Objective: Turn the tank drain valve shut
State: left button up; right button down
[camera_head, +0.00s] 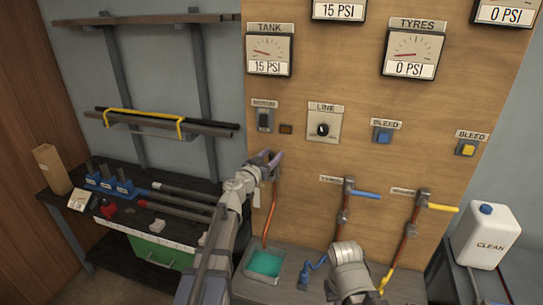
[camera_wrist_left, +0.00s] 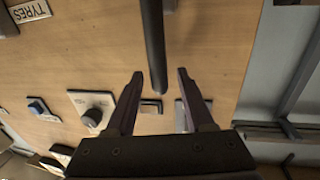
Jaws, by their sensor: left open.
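My left gripper (camera_head: 270,159) is in front of the wooden panel, below the tank gauge (camera_head: 269,54), with its fingers apart. It covers the place at the top of an orange pipe (camera_head: 270,215), so I cannot make out a drain valve there. In the left wrist view, the open fingers (camera_wrist_left: 155,100) stand either side of the end of a dark rod (camera_wrist_left: 155,40). The rod looks like a lever or pipe; I cannot tell which, nor whether a finger touches it. A grey arm part (camera_head: 350,270) of mine shows at the bottom; no right gripper fingers show.
The panel carries a line knob (camera_head: 323,130), a motor switch (camera_head: 264,120) and blue (camera_head: 365,194) and yellow (camera_head: 441,208) levers lower right. A basin of teal liquid (camera_head: 264,264) sits below. A dark workbench (camera_head: 130,180) stands left, a white jug (camera_head: 487,236) right.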

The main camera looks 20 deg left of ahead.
pick_arm(q)
jog(key=shift+c, duration=0.2)
grip_shut()
dwell(1.1)
